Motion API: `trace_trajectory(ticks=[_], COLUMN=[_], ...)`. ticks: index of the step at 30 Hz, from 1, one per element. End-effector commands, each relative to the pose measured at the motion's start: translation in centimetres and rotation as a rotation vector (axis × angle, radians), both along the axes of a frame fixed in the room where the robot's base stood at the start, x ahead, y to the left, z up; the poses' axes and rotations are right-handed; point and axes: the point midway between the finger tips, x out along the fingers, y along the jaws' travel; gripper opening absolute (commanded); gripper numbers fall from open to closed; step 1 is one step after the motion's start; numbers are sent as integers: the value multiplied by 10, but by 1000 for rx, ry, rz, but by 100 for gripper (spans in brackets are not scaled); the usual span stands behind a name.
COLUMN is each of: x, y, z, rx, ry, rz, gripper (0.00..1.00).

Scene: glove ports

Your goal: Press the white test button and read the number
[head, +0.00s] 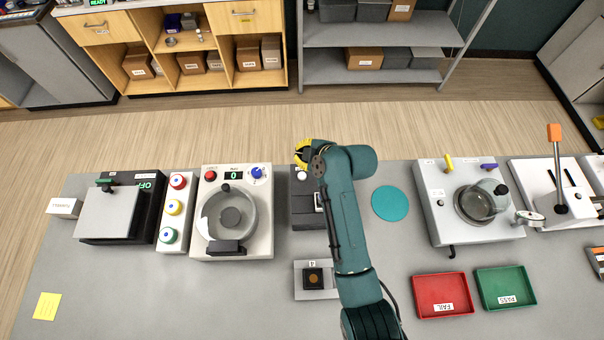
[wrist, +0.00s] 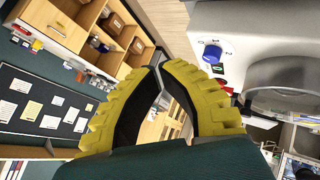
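A dark grey device (head: 304,212) stands at the middle of the bench in the head view, its right side hidden behind my arm. A small round white button (head: 302,176) shows on its far part. A pale-edged part at the device's right is mostly covered, and I can read no number on it. My gripper (head: 301,154), with yellow fingers, is just beyond the white button in the picture; its height above the device is unclear. In the wrist view my gripper (wrist: 159,69) has its fingertips together with nothing seen between them. The white button is not discernible there.
Left of the device is a white machine (head: 264,225) with a round bowl, a blue knob and a green "0" display. A teal disc (head: 390,203) lies to the right. A numbered block holder (head: 329,294) stands in front. Red (head: 442,295) and green (head: 506,288) trays lie front right.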

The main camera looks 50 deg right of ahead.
Motion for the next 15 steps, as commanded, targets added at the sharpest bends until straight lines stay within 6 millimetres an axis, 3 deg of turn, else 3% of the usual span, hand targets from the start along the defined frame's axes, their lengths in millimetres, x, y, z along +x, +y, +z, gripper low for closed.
trace_trajectory(ticks=[15], x=[0], y=[0], z=[-75], rx=[1], ry=[1], rz=[1], gripper=[0])
